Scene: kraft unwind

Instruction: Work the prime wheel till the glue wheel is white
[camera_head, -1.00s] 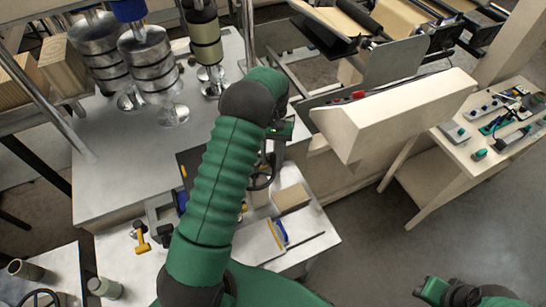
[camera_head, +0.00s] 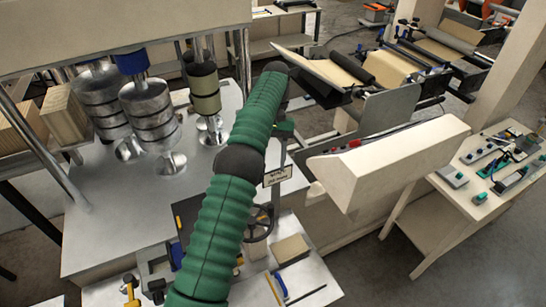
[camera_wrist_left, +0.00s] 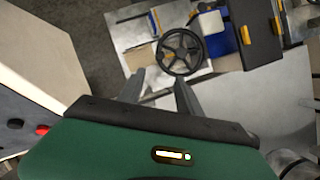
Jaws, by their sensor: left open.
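A dark spoked handwheel (camera_head: 259,222), likely the prime wheel, stands at the bench's right side, partly hidden by my left arm. It shows fully in the left wrist view (camera_wrist_left: 180,52), ahead of the fingers. My left gripper (camera_wrist_left: 160,92) is open and empty, with the handwheel beyond its fingertips and a gap between them. In the head view the left gripper (camera_head: 282,150) hangs above the handwheel, near a small white label (camera_head: 277,175) whose text I cannot read surely. I cannot tell which part is the glue wheel. My right gripper is out of view.
Stacked metal rollers (camera_head: 150,115) stand on the grey bench (camera_head: 110,225) at left. A beige angled housing (camera_head: 390,165) stands right of my arm. A side table (camera_head: 490,190) with tools is at far right. Open floor lies at lower right.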

